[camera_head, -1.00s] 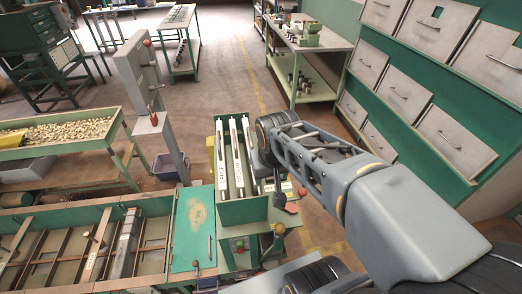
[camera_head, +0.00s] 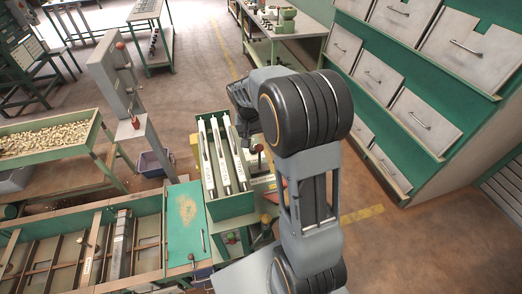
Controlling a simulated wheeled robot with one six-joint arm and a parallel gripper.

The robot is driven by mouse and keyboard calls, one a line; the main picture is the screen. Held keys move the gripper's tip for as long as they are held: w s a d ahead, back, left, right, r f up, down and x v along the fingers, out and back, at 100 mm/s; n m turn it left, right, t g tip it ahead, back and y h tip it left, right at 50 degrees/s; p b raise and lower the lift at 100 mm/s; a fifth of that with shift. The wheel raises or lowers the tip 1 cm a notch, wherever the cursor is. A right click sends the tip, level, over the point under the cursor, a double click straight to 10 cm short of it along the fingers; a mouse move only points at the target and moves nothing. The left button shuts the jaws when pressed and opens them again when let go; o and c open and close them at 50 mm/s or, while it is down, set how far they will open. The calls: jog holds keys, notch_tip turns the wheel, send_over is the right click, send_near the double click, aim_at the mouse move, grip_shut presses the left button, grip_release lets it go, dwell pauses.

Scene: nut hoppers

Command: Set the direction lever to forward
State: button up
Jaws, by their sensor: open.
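A lever with a red knob (camera_head: 258,149) stands at the right side of the green box with white tubes; I cannot tell whether it is the direction lever, nor read its setting. My gripper (camera_head: 247,140) is dark, open and empty, just above and left of that knob; whether it touches is unclear. My arm hides part of the area to the right. Another red-knobbed lever (camera_head: 121,47) is on a grey upright post at the left, with a second red knob (camera_head: 135,122) lower on it.
The green box (camera_head: 229,204) holds several labelled white tubes. A green bench with dividers (camera_head: 145,245) fills the lower left. A tray of nuts (camera_head: 45,139) stands at the left. Floor (camera_head: 400,245) is open at the lower right.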

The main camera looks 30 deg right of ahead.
aim_at(259, 148)
jog(key=f, duration=0.2)
jog(key=d+f, duration=0.1)
jog(key=f, duration=0.4)
jog(key=shift+s+d+f+p, duration=0.1)
jog(key=shift+s+d+p, duration=0.05)
jog(key=shift+s+p, duration=0.2)
